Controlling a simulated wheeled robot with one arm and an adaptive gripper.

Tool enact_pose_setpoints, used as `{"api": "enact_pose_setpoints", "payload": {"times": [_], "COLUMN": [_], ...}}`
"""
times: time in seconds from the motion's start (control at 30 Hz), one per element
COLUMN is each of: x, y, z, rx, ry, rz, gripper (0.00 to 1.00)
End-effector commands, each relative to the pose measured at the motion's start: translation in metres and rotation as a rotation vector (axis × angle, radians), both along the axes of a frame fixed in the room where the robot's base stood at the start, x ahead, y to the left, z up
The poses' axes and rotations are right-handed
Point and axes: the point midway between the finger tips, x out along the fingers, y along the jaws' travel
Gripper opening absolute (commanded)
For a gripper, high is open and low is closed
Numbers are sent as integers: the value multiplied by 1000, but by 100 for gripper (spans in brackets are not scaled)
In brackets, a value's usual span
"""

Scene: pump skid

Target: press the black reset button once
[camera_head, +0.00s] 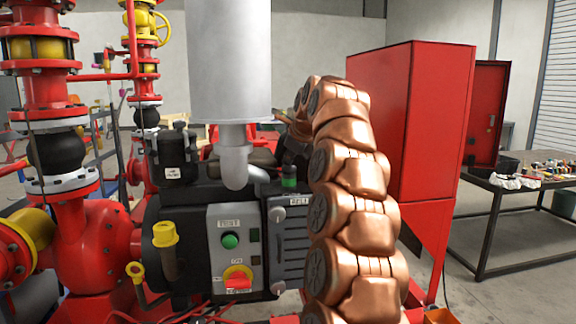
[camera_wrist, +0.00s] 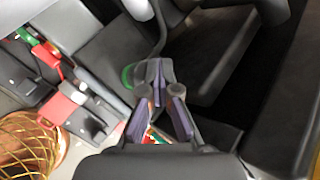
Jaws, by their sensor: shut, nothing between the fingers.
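The grey control panel (camera_head: 233,282) faces me in the head view. It carries a green button (camera_head: 230,241) under a TEST label and a red rotary switch (camera_head: 238,280) on a yellow plate. A round green part (camera_wrist: 128,76) shows just beside the fingertips. In the head view my copper arm hides the area right of the panel, and the fingers are not clearly visible.
A dark finned box (camera_head: 291,240) with a green-topped part (camera_head: 289,178) stands right of the panel. A grey exhaust cylinder (camera_head: 228,60) rises above. Red pipework (camera_head: 90,240) fills the left. A red cabinet (camera_head: 405,130) and workbench (camera_head: 520,183) stand at right.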

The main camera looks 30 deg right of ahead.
Motion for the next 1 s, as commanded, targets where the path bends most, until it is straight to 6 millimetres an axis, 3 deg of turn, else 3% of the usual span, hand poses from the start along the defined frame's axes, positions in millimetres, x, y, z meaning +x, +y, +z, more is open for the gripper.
{"api": "enact_pose_setpoints", "payload": {"times": [1.0], "x": [0], "y": [0], "z": [31], "rx": [1], "ry": [1], "rz": [1], "gripper": [0]}}
